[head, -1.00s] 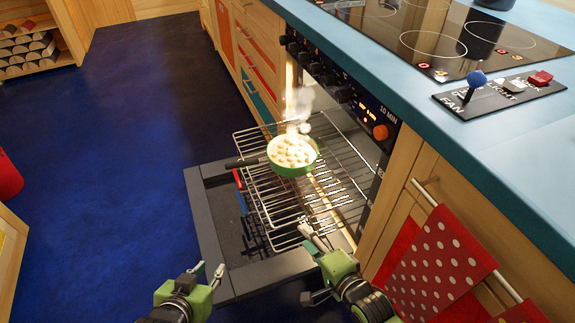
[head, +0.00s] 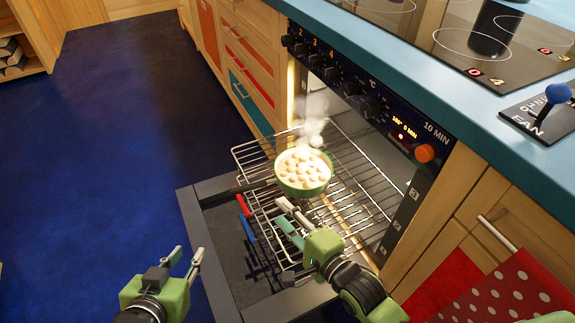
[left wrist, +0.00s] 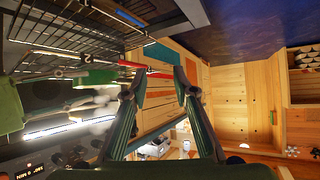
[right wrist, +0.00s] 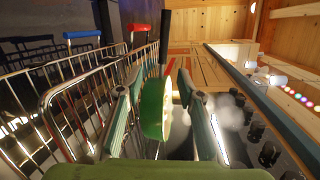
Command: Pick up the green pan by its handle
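The green pan (head: 303,180) holds several pale round pieces and steams on the wire rack (head: 355,165) of the open oven. Its dark handle (head: 252,186) points left in the head view. In the right wrist view the pan (right wrist: 155,108) shows edge-on between the open fingers, with its black handle (right wrist: 164,45) beyond. My right gripper (head: 286,243) is open and empty, just on the near side of the pan; I cannot tell whether it touches the pan or rack. My left gripper (head: 184,258) is open and empty, left of the oven door.
The open oven door (head: 205,225) lies below the rack. A red bar (head: 243,206) and a blue bar (head: 247,229) show at the rack's left side. The counter (head: 390,50) with the hob is at the right. The blue floor (head: 110,150) at left is clear.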

